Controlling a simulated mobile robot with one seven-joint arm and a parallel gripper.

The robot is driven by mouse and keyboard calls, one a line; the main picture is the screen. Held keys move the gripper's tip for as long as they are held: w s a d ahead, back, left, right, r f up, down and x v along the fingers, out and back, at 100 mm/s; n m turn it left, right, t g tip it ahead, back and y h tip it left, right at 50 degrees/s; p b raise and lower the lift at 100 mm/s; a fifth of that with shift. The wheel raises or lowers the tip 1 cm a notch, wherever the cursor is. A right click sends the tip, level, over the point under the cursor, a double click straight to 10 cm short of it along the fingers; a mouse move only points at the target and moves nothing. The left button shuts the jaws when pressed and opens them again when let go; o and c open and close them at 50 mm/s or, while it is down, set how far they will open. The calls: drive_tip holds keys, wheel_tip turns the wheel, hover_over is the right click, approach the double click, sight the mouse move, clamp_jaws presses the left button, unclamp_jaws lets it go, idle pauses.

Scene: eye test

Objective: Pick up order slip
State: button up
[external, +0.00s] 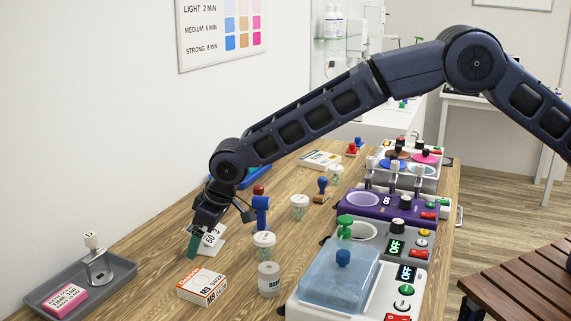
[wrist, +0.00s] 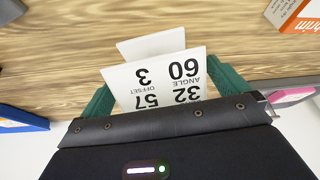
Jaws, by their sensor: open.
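The order slip (external: 215,238) is a white folded card standing tent-like on the wooden table, with black numbers on it. In the wrist view the slip (wrist: 165,85) shows "60 ANGLE", "32 57" and "OFFSET 3" upside down, with a second white panel behind. My gripper (external: 196,243) is down at the slip, its green fingers low over the table. In the wrist view my gripper (wrist: 158,78) is open, one green finger at each side of the slip. I cannot tell whether either finger touches it. The lower part of the card is hidden by the gripper body.
A blue stamp-like object (external: 261,212) stands close behind. A grey tray (external: 108,283) holds a pink box and a stand. Machines (external: 340,275) line the right edge. Bare table lies left of the box.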

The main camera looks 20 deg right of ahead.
drive_tip(key=c, duration=1)
drive_tip(key=shift+c, duration=0.2)
